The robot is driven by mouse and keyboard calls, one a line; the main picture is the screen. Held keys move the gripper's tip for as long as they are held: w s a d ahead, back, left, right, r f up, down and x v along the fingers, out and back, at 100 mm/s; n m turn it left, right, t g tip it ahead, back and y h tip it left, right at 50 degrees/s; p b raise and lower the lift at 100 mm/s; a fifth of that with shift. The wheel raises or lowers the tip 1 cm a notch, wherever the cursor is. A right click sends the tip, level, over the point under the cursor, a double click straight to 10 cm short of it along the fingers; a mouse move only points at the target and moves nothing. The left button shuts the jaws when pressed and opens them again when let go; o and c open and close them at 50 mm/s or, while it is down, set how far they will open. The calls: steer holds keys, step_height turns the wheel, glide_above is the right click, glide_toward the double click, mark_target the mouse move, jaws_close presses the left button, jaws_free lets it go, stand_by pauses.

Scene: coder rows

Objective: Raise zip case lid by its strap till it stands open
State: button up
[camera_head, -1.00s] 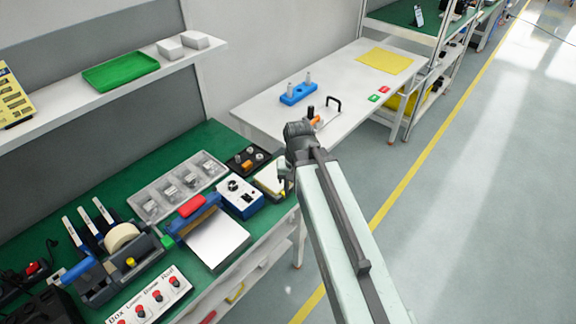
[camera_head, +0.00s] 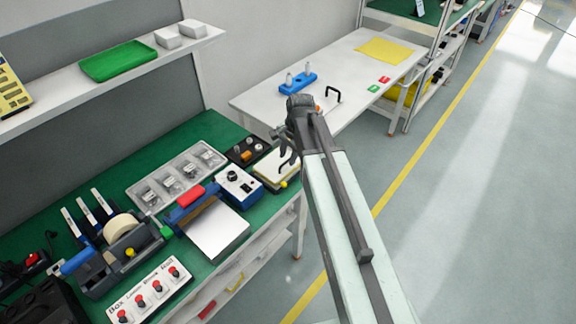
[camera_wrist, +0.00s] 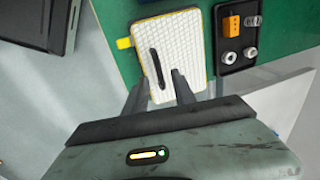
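The zip case (camera_head: 268,170) lies at the right end of the green bench, beside the blue-and-white box. In the wrist view the zip case lid (camera_wrist: 190,40) is a flat white textured panel with a yellow edge. It looks closed. The black strap (camera_wrist: 154,60) lies along the lid, and a yellow tab (camera_wrist: 124,43) sticks out at its left edge. My gripper (camera_wrist: 159,79) is open. In the wrist view its two fingers appear on either side of the strap's near end. I cannot tell their height above it. In the head view my gripper (camera_head: 285,150) is over the case.
A black tray (camera_head: 236,146) with an orange block stands close beside the case. The blue-and-white box (camera_head: 239,187) is to its left. A clear compartment tray (camera_head: 150,188) and a tape dispenser (camera_head: 124,228) stand farther left. A white table (camera_head: 340,65) is behind.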

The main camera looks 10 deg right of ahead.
steer(key=shift+w+a+f, duration=0.1)
steer(key=shift+f, duration=0.6)
steer(key=shift+r, duration=0.15)
jaws_close()
stand_by(0.8)
